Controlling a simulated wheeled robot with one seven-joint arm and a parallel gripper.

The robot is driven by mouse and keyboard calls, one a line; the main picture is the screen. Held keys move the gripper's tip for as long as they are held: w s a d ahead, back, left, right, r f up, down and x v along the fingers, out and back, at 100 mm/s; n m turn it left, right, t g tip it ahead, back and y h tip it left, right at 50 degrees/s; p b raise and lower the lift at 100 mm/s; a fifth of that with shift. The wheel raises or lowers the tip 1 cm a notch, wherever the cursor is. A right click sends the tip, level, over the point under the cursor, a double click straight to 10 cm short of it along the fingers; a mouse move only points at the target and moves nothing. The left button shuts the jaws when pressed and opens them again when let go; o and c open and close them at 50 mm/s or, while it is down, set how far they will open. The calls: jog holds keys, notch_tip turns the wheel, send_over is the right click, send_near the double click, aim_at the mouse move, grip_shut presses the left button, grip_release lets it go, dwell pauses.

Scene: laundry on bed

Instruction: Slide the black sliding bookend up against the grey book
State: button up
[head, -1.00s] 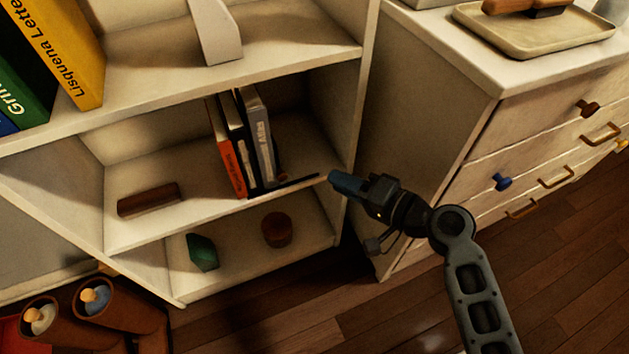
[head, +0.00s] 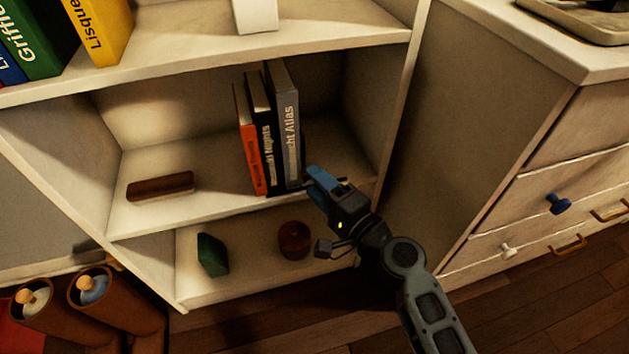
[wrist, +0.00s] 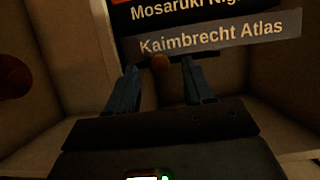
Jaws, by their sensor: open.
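The grey book (head: 284,120), lettered Kaimbrecht Atlas, stands upright on the middle shelf, rightmost in a row; its spine shows in the wrist view (wrist: 225,40). The black sliding bookend is mostly hidden behind my gripper (head: 312,177). Only a dark sliver (head: 304,152) shows at the book's right side, and I cannot tell whether it is bookend or shadow, or whether the bookend touches the book. My gripper is at the lower right of the grey book, open, its two blue fingers apart in the wrist view (wrist: 161,80).
A black book (head: 262,135) and an orange book (head: 246,145) stand left of the grey one. A brown block (head: 160,187) lies farther left on the shelf. The shelf's right wall (head: 402,100) is close to my arm. A green object (head: 212,254) and round brown object (head: 294,240) sit below.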

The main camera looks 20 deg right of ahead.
jog(key=shift+w+a, duration=0.25)
jog(key=shift+w, duration=0.35)
grip_shut()
dwell(0.3)
